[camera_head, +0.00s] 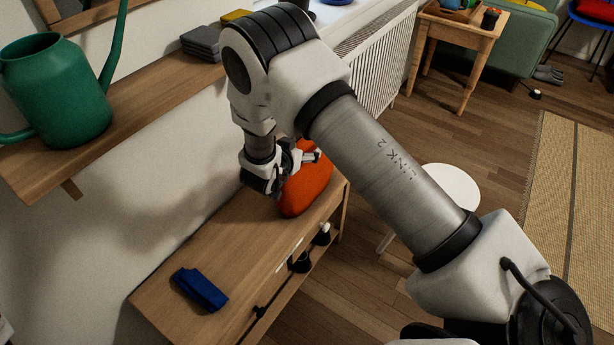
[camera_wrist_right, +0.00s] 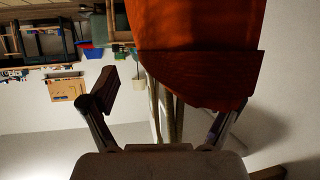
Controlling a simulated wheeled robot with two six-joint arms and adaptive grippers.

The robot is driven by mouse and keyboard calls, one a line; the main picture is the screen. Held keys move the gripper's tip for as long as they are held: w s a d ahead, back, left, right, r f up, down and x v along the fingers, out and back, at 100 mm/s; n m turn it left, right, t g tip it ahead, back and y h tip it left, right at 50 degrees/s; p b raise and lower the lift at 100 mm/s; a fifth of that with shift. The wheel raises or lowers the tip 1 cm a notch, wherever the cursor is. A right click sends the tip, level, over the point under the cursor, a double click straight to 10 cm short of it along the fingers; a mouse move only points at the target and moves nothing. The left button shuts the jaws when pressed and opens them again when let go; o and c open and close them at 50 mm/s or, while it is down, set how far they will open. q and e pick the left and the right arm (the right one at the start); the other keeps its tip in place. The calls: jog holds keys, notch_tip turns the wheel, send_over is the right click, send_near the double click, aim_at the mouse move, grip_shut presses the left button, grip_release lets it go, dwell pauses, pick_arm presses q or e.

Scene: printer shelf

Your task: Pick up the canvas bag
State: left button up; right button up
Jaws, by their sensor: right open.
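An orange, rounded object (camera_head: 308,188), which looks like the canvas bag, stands at the far end of the wooden cabinet top. My right gripper (camera_head: 298,162) is at its left side and upper part, with a finger over it in the head view. In the right wrist view the orange bag (camera_wrist_right: 200,28) fills the top middle, with a darker red-brown band along its near edge. The right gripper (camera_wrist_right: 165,108) is open there, its fingers spread to either side. The bag lies ahead of the palm, overlapping the right-hand finger; contact cannot be told. My left gripper is not in view.
A dark blue folded item (camera_head: 201,289) lies on the near part of the cabinet top (camera_head: 235,245). A wall shelf (camera_head: 125,105) above holds a green watering can (camera_head: 58,88) and grey folded cloths (camera_head: 203,43). A white round stool (camera_head: 450,187) stands right of the cabinet.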

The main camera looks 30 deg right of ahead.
jog(key=x, duration=0.3)
jog(key=shift+d, duration=0.1)
jog(key=shift+s+r, duration=0.1)
grip_shut()
jog(key=shift+r, duration=0.15)
